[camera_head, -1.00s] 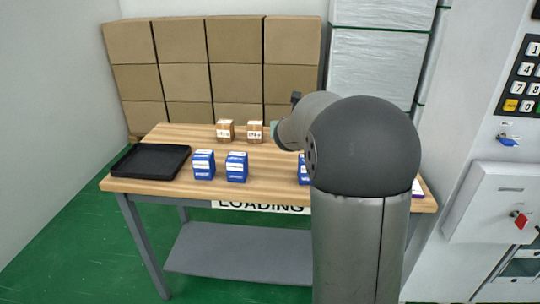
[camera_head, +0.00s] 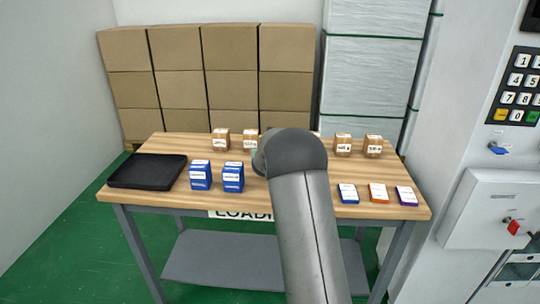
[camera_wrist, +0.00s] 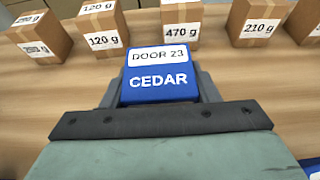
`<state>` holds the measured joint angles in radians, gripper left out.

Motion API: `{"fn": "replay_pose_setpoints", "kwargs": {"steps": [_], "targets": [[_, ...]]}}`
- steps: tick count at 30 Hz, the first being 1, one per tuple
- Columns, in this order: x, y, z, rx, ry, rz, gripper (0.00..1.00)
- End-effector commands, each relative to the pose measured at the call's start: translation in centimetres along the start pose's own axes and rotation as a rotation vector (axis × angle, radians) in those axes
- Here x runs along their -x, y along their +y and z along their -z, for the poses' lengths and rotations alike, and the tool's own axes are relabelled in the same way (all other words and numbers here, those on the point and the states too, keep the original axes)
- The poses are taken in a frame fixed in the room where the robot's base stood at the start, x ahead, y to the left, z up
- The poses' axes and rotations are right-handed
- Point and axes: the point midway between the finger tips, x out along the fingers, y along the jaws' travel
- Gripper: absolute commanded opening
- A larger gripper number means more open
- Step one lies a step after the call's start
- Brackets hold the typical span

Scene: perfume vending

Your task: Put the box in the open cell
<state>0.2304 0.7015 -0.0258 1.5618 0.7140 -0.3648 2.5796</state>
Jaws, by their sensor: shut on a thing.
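My gripper (camera_wrist: 160,90) is shut on a blue box (camera_wrist: 160,80) in the wrist view. The box has a white label reading "DOOR 23" and the word "CEDAR" in white. The fingers are on its left and right sides. In the head view my arm hides the gripper and the held box. No open cell shows in either view.
The wooden table holds a black tray (camera_head: 147,171), two blue boxes (camera_head: 233,177), several brown weight boxes (camera_head: 373,146) along the back, and flat blue, orange and purple packs (camera_head: 378,193) at right. A machine with a keypad (camera_head: 516,87) stands at far right.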

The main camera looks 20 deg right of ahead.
Motion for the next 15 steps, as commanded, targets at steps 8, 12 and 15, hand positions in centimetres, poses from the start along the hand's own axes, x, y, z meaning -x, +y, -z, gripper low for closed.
{"fn": "replay_pose_setpoints", "kwargs": {"steps": [8,12,15], "targets": [[-0.14,0.03,0.31,-0.001,-0.003,-0.001,0.29],[-0.28,0.03,0.66,-0.002,-0.003,-0.001,0.29],[-0.23,0.04,0.59,-0.002,-0.002,-0.001,0.74]]}}
